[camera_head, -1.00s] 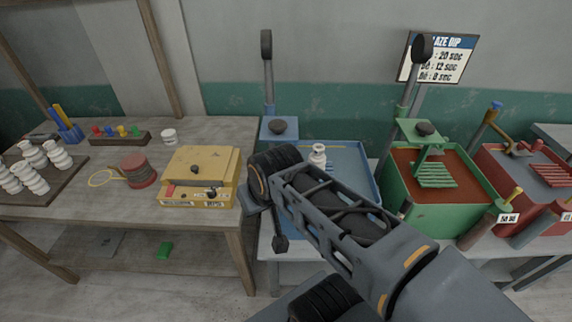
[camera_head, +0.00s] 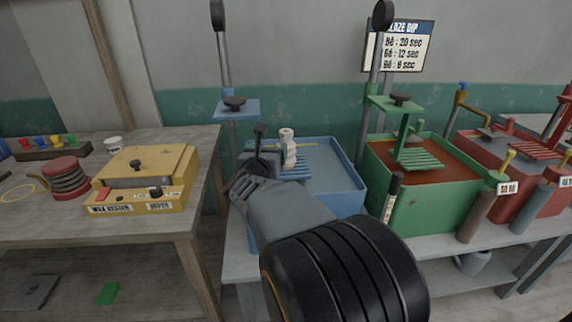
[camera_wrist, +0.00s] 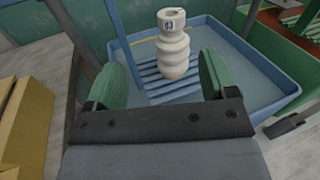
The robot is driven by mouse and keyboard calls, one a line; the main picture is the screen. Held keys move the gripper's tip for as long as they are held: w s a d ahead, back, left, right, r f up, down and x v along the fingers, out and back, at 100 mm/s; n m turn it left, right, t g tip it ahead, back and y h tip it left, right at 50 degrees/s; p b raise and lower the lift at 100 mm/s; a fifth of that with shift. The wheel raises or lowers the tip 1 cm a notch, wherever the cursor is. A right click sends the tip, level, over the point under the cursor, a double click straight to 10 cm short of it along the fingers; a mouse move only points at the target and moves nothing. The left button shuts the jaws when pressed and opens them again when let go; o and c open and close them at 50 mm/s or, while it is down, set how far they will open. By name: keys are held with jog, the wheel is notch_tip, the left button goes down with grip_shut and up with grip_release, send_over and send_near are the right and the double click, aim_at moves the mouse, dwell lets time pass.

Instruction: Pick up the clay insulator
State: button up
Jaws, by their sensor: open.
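The clay insulator (camera_wrist: 173,50) is white and ribbed, with a dark mark like "13" near its top. It stands upright on a blue slatted rack in the blue tub (camera_wrist: 228,40). In the head view the insulator (camera_head: 287,148) shows at the tub's left side, its lower part partly hidden by my gripper (camera_head: 262,150). In the wrist view my gripper (camera_wrist: 165,82) is open, its green-padded fingers apart. The insulator appears beyond and between the fingertips, with no contact visible.
A yellow box (camera_head: 150,172) sits on the wooden table to the left. A green tub (camera_head: 430,200) of brown liquid and a red tub (camera_head: 510,160) stand to the right.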

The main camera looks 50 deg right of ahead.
aim_at(284, 134)
jog(key=shift+m+g+h, duration=0.4)
jog(key=shift+m+g, duration=0.1)
jog(key=shift+m, duration=0.3)
jog(key=x, duration=0.5)
jog(key=s+x, duration=0.1)
jog(key=x, duration=0.2)
jog(key=shift+d+f, duration=0.25)
jog(key=shift+p+x, duration=0.9)
jog(key=shift+x, duration=2.25)
jog(key=shift+w+a, duration=0.1)
jog(key=shift+w, duration=0.05)
jog(key=shift+c, duration=0.3)
grip_shut()
